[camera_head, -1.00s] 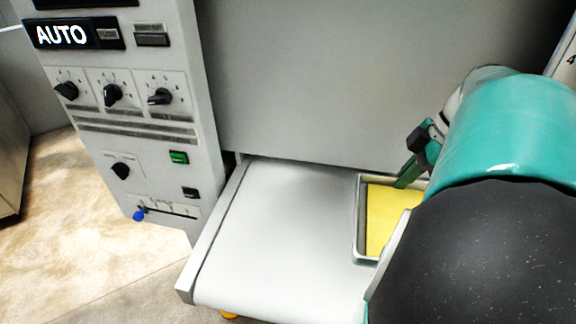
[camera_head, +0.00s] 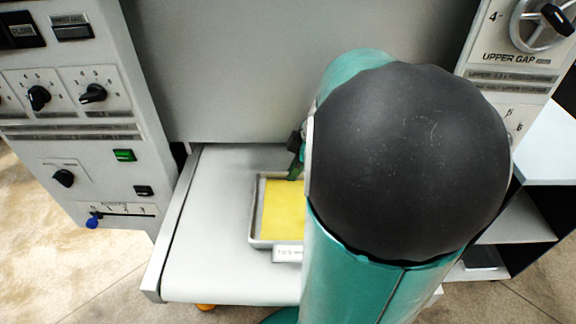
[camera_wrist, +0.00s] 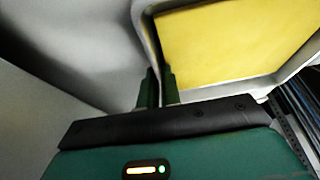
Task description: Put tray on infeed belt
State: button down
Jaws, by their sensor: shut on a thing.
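The tray (camera_head: 255,222) is shallow and grey, with a yellow sheet (camera_head: 284,212) inside and a small label on its front side. It appears on or just above the white infeed belt (camera_head: 205,235); I cannot tell whether it touches. My gripper (camera_head: 296,168) is at the tray's far edge, partly hidden by my arm, which also covers the tray's right part. In the wrist view my gripper's fingers (camera_wrist: 158,88) are shut on the tray's rim (camera_wrist: 148,38), with the yellow sheet beside them.
A control panel with knobs (camera_head: 64,178) and a green button (camera_head: 123,155) stands left of the belt. A grey machine wall (camera_head: 230,75) rises behind the belt. A right panel carries a handwheel (camera_head: 545,22), with shelves (camera_head: 515,220) below it. The belt's left part is bare.

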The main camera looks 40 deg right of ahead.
jog(key=shift+f, duration=0.25)
jog(key=shift+f, duration=0.1)
jog(key=c, duration=1.6)
grip_release()
jog(key=v, duration=1.2)
